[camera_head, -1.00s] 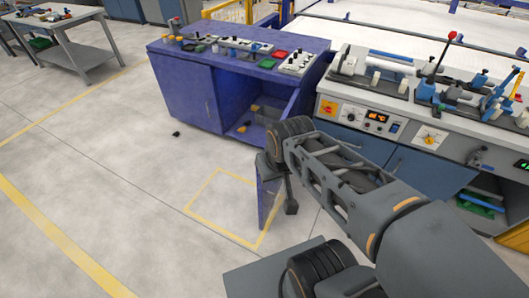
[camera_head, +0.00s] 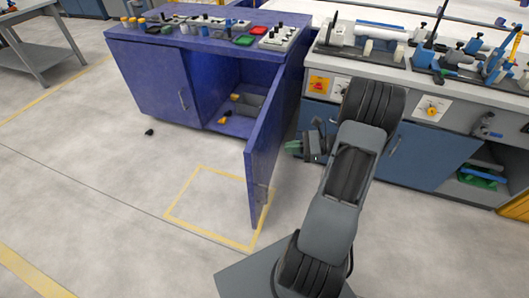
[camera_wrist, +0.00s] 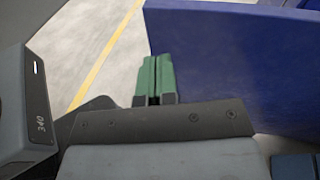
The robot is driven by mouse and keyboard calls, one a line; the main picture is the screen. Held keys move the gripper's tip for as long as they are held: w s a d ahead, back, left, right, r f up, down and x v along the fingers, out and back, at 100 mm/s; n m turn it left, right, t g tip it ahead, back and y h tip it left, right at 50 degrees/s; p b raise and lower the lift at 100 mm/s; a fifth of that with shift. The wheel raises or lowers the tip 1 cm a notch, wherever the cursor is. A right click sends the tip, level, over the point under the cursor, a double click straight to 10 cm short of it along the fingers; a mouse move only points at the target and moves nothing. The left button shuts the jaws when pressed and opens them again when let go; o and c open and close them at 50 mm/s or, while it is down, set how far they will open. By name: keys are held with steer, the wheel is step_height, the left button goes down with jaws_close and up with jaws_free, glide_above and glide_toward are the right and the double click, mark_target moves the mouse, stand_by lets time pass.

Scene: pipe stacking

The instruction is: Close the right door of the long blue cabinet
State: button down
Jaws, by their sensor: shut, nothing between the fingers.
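The long blue cabinet (camera_head: 150,75) stands at upper left in the head view, its left door shut. Its right door (camera_head: 262,160) is open and swung out toward me, showing the inside of the right compartment. My gripper (camera_head: 292,147) is just to the right of the open door, on its outer side, at about mid-height. In the wrist view my gripper's green fingers (camera_wrist: 153,80) are together and empty. The blue door panel (camera_wrist: 235,65) fills the right side there. I cannot tell whether the fingers touch it.
Small bins (camera_head: 248,103) sit inside the open compartment. A yellow square (camera_head: 185,210) is marked on the floor by the door. A workbench with blue doors (camera_head: 425,150) stands close on the right. Floor at left is clear, except for a small black object (camera_head: 149,132).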

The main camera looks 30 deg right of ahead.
steer(key=d+f+m+t+b, duration=0.1)
steer(key=d+f+m+t, duration=0.2)
steer(key=d+f, duration=0.1)
steer(key=b, duration=0.1)
glide_toward(257, 142)
steer(key=shift+t, duration=0.3)
steer(key=x, duration=0.5)
steer(key=f+x, duration=0.1)
steer(key=x, duration=0.1)
steer(key=shift+w, duration=0.3)
steer(key=shift+a, duration=0.15)
